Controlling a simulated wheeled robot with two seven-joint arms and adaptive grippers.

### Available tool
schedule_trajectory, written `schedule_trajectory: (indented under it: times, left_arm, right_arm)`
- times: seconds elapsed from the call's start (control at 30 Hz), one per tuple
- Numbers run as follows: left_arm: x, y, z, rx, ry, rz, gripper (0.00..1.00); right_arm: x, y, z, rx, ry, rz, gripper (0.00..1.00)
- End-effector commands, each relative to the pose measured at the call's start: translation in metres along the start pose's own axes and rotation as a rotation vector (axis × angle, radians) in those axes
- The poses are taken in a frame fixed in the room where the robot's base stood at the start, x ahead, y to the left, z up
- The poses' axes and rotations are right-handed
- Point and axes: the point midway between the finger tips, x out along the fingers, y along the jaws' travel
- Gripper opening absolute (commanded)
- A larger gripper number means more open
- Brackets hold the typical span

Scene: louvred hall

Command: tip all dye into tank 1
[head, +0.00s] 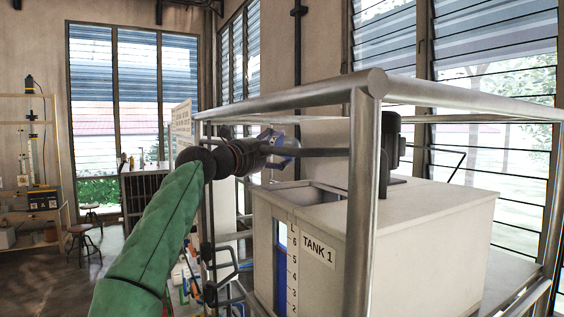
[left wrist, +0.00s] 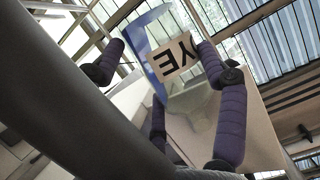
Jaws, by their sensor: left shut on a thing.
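Tank 1 (head: 375,225) is a cream box with a "TANK 1" label and a numbered scale. Its sight strip (head: 280,266) shows blue in the lower part. A dark rectangular opening (head: 310,194) is in its top. My left gripper (head: 277,150) is up and to the left of that opening in the picture, shut on a clear container (head: 289,144) with blue on it. In the left wrist view, the purple-padded fingers (left wrist: 165,75) close around the clear container, with a label (left wrist: 173,57) reading "YE". Whether its blue is liquid is unclear. My right gripper is out of view.
A metal pipe frame (head: 370,150) surrounds the tank, with a post and rails near the gripper. A dark pump-like fitting (head: 390,150) stands on the tank top. A shelf (head: 35,180) and stools (head: 85,240) stand far left.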

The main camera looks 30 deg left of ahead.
Motion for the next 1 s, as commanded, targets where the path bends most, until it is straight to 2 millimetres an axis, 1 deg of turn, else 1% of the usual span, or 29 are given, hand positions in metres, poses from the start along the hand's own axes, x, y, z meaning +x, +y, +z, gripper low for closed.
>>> schedule_trajectory:
  times: [0.37, 0.7, 1.0]
  left_arm:
    - [0.000, 0.000, 0.000, -0.011, 0.000, 0.004, 0.35]
    - [-0.001, 0.019, -0.001, -0.257, -0.001, 0.108, 0.35]
    - [-0.001, 0.022, -0.002, -0.280, 0.000, 0.117, 0.35]
  right_arm:
    - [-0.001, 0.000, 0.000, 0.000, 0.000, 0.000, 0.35]
    - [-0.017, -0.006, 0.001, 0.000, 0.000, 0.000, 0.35]
    - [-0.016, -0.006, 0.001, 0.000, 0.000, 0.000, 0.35]
